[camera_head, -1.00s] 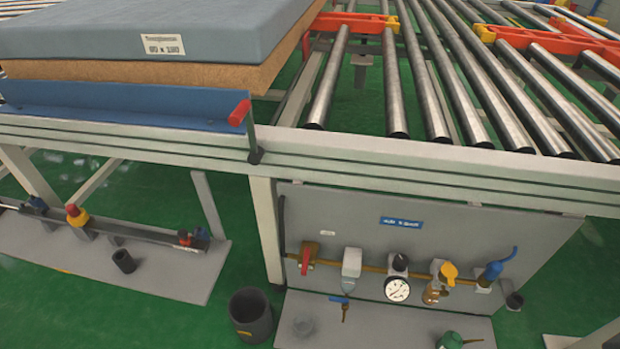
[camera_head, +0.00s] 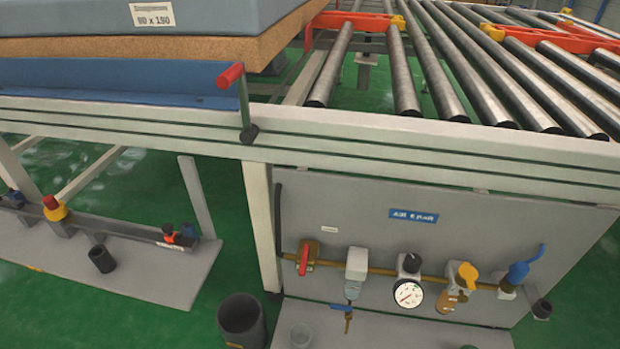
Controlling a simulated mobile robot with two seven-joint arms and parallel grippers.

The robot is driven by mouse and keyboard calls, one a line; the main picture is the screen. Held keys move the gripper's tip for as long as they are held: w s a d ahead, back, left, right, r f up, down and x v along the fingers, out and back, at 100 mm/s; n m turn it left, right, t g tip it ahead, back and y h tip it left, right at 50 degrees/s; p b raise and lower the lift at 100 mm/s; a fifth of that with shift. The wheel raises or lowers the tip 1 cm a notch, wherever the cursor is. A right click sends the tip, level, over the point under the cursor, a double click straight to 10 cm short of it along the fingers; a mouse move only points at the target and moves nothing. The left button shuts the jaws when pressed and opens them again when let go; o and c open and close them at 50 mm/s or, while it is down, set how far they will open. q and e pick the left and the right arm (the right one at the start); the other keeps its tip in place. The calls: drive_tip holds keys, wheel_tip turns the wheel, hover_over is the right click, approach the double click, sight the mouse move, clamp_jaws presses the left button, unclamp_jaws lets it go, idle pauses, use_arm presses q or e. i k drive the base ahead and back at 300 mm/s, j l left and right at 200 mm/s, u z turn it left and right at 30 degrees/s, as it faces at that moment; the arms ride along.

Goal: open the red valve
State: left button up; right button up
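The red valve (camera_head: 304,257) is a small red lever on a brass body at the left end of a brass pipe. The pipe runs across a grey panel (camera_head: 450,225) under the conveyor frame. The red lever points roughly down, across the pipe. Neither of my grippers shows in the head view, and nothing touches the valve.
Right of the valve along the pipe are a grey-white unit (camera_head: 356,263), a pressure gauge (camera_head: 408,294), a yellow-topped fitting (camera_head: 467,275) and a blue-handled valve (camera_head: 520,271). A dark bin (camera_head: 243,320) stands below left. A red-handled lever (camera_head: 231,75) rises from the white conveyor frame (camera_head: 400,150).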

sight(305, 252)
drive_tip(key=i+l+u, duration=0.15)
drive_tip(key=i, duration=0.25)
drive_tip(key=z, duration=1.2)
